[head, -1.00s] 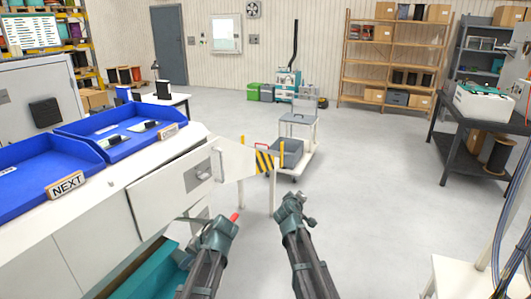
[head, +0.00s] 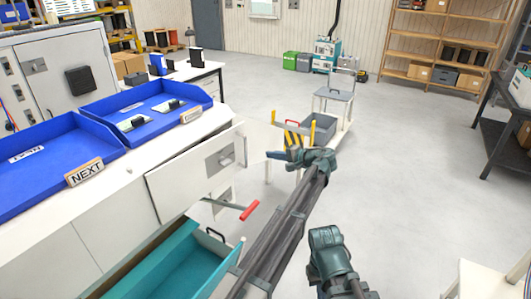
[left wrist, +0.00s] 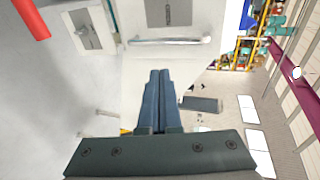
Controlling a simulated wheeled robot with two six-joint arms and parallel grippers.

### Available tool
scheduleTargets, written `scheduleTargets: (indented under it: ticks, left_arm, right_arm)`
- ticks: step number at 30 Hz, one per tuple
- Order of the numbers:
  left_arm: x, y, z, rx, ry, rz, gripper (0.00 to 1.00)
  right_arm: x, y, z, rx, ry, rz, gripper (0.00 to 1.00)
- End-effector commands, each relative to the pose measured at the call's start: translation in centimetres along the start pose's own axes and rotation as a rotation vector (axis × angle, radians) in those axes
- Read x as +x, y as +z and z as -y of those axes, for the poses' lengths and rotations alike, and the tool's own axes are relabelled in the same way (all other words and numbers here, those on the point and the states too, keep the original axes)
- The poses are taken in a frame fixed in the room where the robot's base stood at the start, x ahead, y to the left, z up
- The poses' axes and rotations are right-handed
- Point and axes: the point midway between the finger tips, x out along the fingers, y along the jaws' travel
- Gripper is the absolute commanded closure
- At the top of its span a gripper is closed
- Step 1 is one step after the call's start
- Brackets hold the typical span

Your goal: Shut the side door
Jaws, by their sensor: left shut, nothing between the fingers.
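The side door (head: 180,182) is a white panel standing out at an angle from the end of the white bench, with a grey plate and bar handle (head: 226,159). It stands open. My left gripper (head: 277,155) is to the right of the door's handle, with its fingers pointing left; I see no contact. In the left wrist view its dark blue fingers (left wrist: 161,80) are together and empty, below the white bar handle (left wrist: 172,41). My right gripper (head: 326,245) is low at the front, apart from the door; its fingertips do not show clearly.
An open teal drawer (head: 172,268) lies below the door, and a red-ended rod (head: 248,211) sticks out beside it. A trolley with a grey bin (head: 320,128) stands beyond my left gripper. Blue trays (head: 60,165) sit on the bench.

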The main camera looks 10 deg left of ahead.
Motion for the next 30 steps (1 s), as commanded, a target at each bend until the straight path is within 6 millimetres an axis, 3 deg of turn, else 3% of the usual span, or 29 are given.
scheduleTargets:
  ticks: [12,15,22,30]
  left_arm:
    - [8.5,0.0,-0.3,-0.001,0.001,0.003,1.0]
    - [9.9,0.0,0.3,-0.001,0.001,0.003,1.0]
    - [12.1,0.0,1.0,0.0,0.001,0.001,1.0]
    - [12.7,0.0,1.1,0.0,0.002,0.001,1.0]
  right_arm:
    - [2.8,-0.2,0.2,0.001,0.001,-0.002,1.0]
    - [2.7,-0.2,0.2,0.001,0.001,-0.002,1.0]
    - [2.6,-0.2,0.2,0.001,0.001,-0.002,1.0]
    - [2.6,-0.2,0.2,0.001,0.001,-0.002,1.0]
